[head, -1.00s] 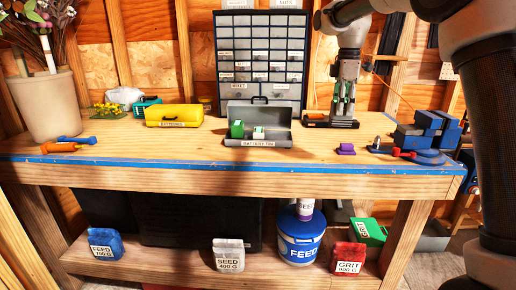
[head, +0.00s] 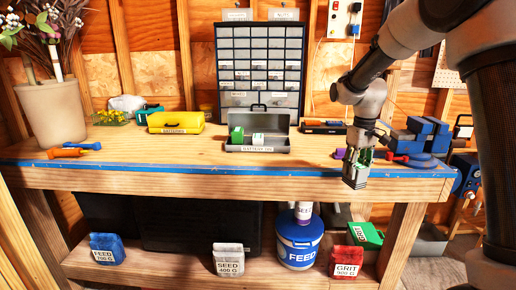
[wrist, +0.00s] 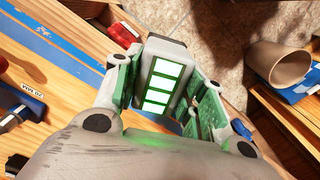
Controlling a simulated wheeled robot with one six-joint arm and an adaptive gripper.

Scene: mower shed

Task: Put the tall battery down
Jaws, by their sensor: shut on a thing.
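My gripper (head: 357,156) is shut on a grey battery (head: 354,177) at the bench's front edge, right of centre. In the wrist view the battery (wrist: 164,78) sits between the green finger pads and shows several lit green bars. Its lower end hangs in front of the blue-taped edge in the head view. Beyond it, the wrist view shows floor and the bench edge. I cannot tell whether it touches the bench. The grey battery tin (head: 257,143) stands open mid-bench with a green block (head: 237,135) and a white-and-green block (head: 258,138) in it.
A yellow batteries case (head: 175,122) is left of the tin. A black-and-orange item (head: 322,127) lies at the back.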

